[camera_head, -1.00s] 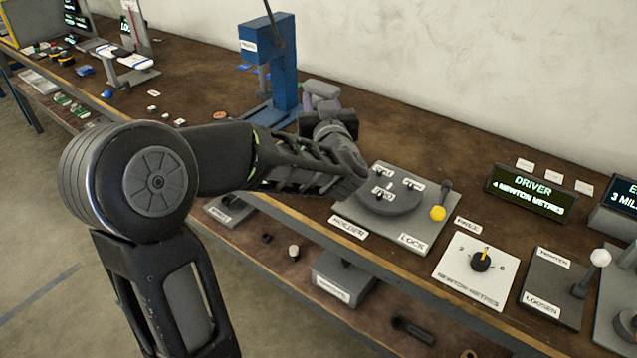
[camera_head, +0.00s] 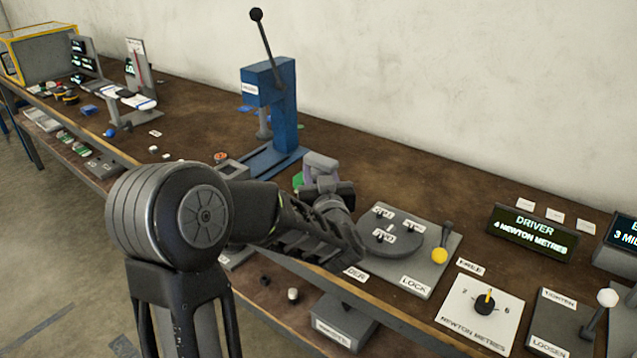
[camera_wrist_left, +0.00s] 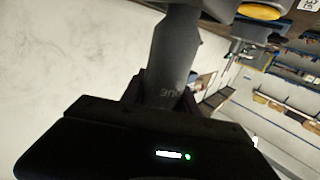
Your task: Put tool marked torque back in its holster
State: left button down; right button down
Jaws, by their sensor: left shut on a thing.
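My left gripper (camera_head: 324,184) is above the bench, between the blue press and the round fixture. In the left wrist view it is shut on a grey tool (camera_wrist_left: 172,62), with partly hidden lettering that seems to end in "QUE". A grey block at the gripper in the head view (camera_head: 320,163) seems to be part of this tool. A grey box (camera_head: 343,322) with a white label hangs at the bench's front edge; its label is too small to read, so I cannot tell whether it is the holster. My right gripper is not in view.
The blue press (camera_head: 272,85) with a raised lever stands behind the arm. Beyond are a dial panel (camera_head: 482,305) and the driver display (camera_head: 533,238). Bare bench lies behind the plate.

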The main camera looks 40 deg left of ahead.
pick_arm(q)
jog(key=shift+f, duration=1.4)
jog(key=shift+f, duration=0.25)
jog(key=c, duration=0.9)
grip_release()
jog(key=shift+r, duration=0.1)
jog(key=b+v, duration=0.4)
jog(key=v, duration=0.8)
jog(key=shift+r, duration=0.1)
